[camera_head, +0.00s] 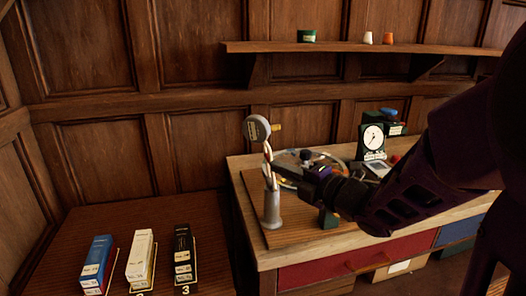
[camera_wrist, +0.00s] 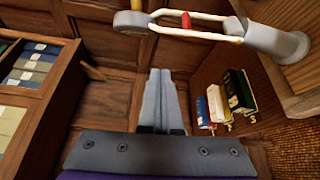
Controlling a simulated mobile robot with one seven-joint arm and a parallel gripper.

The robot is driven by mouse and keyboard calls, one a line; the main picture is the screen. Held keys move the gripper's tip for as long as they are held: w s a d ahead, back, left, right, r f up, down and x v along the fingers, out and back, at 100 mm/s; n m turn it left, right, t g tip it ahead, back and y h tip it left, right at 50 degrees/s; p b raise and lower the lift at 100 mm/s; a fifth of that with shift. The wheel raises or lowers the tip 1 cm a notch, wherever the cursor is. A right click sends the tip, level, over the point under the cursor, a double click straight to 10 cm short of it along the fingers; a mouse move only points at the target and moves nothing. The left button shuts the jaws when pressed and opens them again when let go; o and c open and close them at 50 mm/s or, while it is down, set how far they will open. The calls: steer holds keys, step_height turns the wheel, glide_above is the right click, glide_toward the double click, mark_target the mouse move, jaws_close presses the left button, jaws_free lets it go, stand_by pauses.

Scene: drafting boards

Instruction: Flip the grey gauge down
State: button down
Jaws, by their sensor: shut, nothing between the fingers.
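The grey gauge (camera_head: 256,128) is a round head raised at the top of a pale linked arm (camera_head: 268,165). The arm rises from a grey cylindrical base (camera_head: 272,210) on a wooden board at the bench's left end.
Blue, white and black boxes (camera_head: 97,262) stand on the lower wooden surface at left. A black dial instrument (camera_head: 373,138) and other items are behind my arm on the bench. A shelf (camera_head: 360,47) with small pots runs above. Space left of the gauge is clear.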

stand_by(0.4)
steer(key=r+x, duration=0.1)
steer(key=x, duration=0.9)
steer(key=d+p, duration=0.1)
steer(key=d, duration=0.1)
steer(key=d+p, duration=0.1)
steer(key=d, duration=0.1)
steer(key=shift+w+f, duration=0.1)
steer(key=shift+f, duration=0.15)
steer(key=shift+w+d, duration=0.1)
steer(key=shift+w, duration=0.05)
